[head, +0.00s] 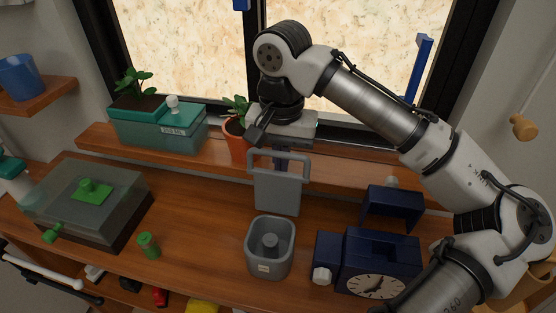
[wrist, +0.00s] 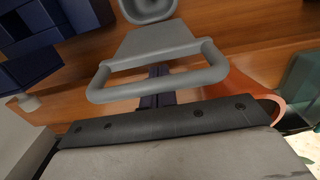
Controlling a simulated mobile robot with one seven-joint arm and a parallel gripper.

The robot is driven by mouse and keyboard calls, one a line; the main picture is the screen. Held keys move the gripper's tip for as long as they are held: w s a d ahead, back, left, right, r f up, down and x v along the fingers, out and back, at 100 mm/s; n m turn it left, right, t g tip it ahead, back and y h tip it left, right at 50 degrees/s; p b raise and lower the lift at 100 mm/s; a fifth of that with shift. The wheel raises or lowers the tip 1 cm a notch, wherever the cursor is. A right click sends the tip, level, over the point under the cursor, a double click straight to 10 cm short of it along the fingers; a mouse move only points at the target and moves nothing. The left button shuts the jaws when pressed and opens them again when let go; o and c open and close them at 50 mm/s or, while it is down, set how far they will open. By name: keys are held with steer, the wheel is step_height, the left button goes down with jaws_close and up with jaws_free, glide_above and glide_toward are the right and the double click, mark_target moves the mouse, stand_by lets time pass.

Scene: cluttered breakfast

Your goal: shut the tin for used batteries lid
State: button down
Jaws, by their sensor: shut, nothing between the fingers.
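The grey tin (head: 270,262) stands on the wooden counter, with a small label too small to read and a round post inside. Its lid (head: 277,194) stands open, roughly upright at the tin's back edge, with a bar handle at its top. The lid also shows in the wrist view (wrist: 155,43), with part of the tin (wrist: 148,8) at the top edge. My gripper (head: 281,162) is shut and empty, pointing down behind the lid's handle. In the wrist view its dark blue fingers (wrist: 157,90) are partly hidden by the handle; I cannot tell whether they touch it.
A navy clock box (head: 372,250) stands right of the tin. A green knob-like piece (head: 148,245) and a clear-covered box (head: 95,205) are to the left. A potted plant (head: 235,135) and a teal box (head: 185,135) stand on the raised shelf behind, below the window.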

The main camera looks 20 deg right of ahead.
steer(key=shift+f, duration=0.15)
steer(key=shift+s+a+r+p, duration=0.2)
steer(key=shift+s+a+p, duration=0.1)
steer(key=shift+s+p, duration=0.15)
steer(key=shift+s+a+r+p, duration=0.3)
steer(key=shift+s+a, duration=0.2)
steer(key=shift+s, duration=0.2)
